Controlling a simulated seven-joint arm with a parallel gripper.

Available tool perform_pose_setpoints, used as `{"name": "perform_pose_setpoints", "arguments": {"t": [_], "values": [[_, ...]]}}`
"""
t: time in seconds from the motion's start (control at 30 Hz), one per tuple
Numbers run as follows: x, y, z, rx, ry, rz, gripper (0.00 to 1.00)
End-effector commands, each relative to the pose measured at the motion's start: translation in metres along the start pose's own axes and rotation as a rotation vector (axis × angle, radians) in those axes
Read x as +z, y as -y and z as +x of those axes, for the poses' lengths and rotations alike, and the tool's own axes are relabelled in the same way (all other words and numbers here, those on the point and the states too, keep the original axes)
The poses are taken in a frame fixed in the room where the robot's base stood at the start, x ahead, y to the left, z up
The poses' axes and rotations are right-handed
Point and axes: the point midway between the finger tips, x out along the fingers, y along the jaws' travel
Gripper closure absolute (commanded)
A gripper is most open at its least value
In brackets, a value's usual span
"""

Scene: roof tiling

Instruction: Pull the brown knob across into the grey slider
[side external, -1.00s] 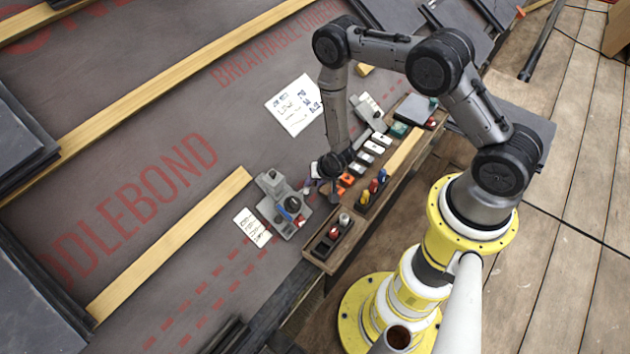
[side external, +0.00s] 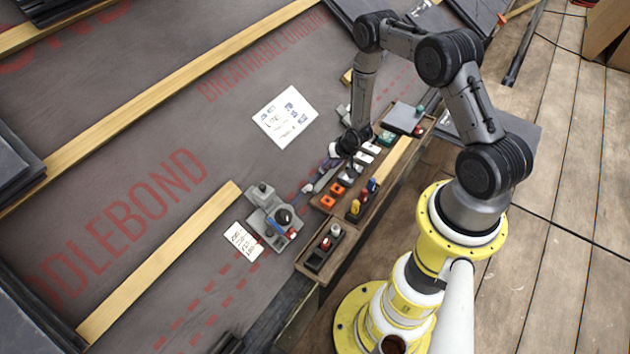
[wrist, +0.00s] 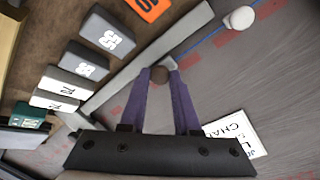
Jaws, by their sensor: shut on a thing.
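The brown knob (wrist: 160,74) sits between the tips of the two purple fingers of my gripper (wrist: 160,76) in the wrist view, and they are shut on it. A long grey bar (wrist: 140,78), perhaps the grey slider, runs diagonally right beside the knob. I cannot tell whether knob and bar touch. In the side view my gripper (side external: 331,163) is low beside the parts tray, with the grey bar (side external: 327,178) just below it. The knob is too small to make out there.
Numbered grey blocks (wrist: 106,30) and an orange block (wrist: 149,7) lie along the wooden tray (side external: 318,203). A pale round knob (wrist: 240,18) stands at the wrist view's upper right. A grey fixture (side external: 262,198) stands left of the tray. White sheets lie on the dark membrane.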

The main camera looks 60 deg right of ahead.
Motion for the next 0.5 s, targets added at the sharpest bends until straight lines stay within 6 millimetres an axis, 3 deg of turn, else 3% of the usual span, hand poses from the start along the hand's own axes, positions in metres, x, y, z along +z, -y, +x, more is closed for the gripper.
{"name": "perform_pose_setpoints", "arguments": {"t": [0.03, 0.2, 0.5], "values": [[-0.014, -0.018, 0.002, 0.006, -0.001, 0.011, 1.0], [-0.052, -0.055, 0.008, 0.005, 0.0, 0.008, 1.0], [-0.096, -0.099, 0.015, 0.006, 0.003, 0.006, 1.0]]}}
